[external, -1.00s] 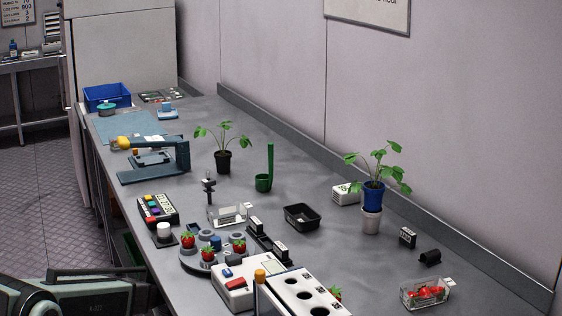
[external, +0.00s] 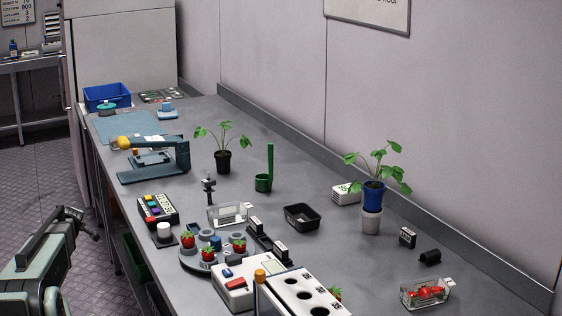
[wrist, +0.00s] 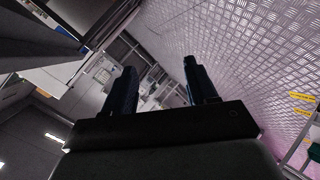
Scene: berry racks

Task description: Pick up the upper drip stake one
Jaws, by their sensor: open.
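I cannot pick out a drip stake with certainty in these frames. Two small dark pieces with pale tops stand in a black holder (external: 264,243) at the middle of the bench, but they are too small to identify. My gripper (wrist: 158,72) shows in the wrist view with two dark fingers spread apart and nothing between them. It points away from the bench, with patterned floor and room fittings behind it. In the external view only part of my arm shows at the lower left, beside the bench; the fingers cannot be made out there.
The grey bench (external: 310,180) carries a round tray of strawberries (external: 203,262), a white panel with holes (external: 302,292), a black tray (external: 301,216), a green ladle-like cup (external: 264,183), potted plants (external: 223,161) (external: 371,197) and a clear punnet (external: 425,292). Bare bench lies along the back.

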